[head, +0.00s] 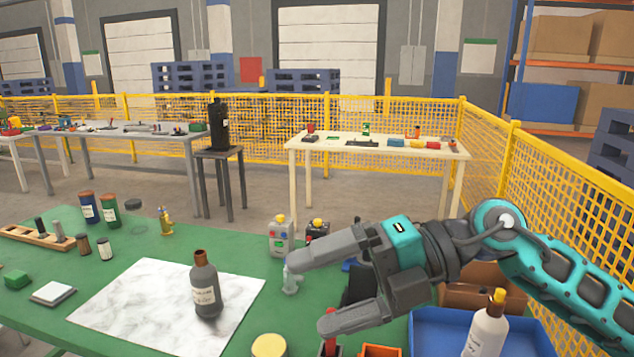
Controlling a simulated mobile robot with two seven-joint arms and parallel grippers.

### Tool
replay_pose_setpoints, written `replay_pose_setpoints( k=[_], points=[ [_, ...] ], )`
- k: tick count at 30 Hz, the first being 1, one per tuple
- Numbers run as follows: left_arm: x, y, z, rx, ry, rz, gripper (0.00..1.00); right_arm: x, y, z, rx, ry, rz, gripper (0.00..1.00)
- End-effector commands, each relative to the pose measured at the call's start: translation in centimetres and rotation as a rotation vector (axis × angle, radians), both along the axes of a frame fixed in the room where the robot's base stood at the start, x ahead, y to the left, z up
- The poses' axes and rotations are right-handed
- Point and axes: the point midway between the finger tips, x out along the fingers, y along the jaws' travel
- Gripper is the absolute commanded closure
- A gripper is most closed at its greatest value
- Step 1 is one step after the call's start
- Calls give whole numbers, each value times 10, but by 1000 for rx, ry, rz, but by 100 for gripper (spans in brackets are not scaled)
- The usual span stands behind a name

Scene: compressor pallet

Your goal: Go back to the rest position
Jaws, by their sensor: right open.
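My right gripper (312,290) reaches in from the right, low over the right part of the green table (135,225). Its two dark fingers are spread wide apart and hold nothing. A dark labelled bottle (206,285) stands upright on the white marbled sheet (130,300), left of the gripper and apart from it. A small clear bottle (290,279) is close by the tip of the upper finger; I cannot tell whether they touch. My left gripper is not in view.
A blue tray (425,335) and a white bottle (486,325) are below the arm at the right. Jars (109,210) and a wooden rack (25,235) stand at the left. Yellow fencing (560,190) runs behind and along the right.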

Motion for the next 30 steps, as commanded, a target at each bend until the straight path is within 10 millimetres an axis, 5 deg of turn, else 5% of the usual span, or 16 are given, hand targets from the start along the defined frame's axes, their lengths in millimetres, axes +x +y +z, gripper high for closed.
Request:
replay_pose_setpoints(
  k=[3,6,10,14,17,22,27,30],
  points=[
    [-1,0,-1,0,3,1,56,-7,23,29,325,81,-74,4],
    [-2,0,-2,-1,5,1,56,0,23,54,572,164,-193,4],
    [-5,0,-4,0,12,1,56,23,2,69,842,299,-417,4],
    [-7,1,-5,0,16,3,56,50,-35,56,1036,463,-703,4],
    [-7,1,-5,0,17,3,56,68,-70,24,1122,607,-957,4],
    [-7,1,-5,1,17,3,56,69,-127,-62,1126,880,-1418,4],
    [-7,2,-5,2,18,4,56,23,-169,-164,939,1172,-1854,4],
    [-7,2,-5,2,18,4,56,-15,-181,-208,787,1310,-2033,4]
  ],
)
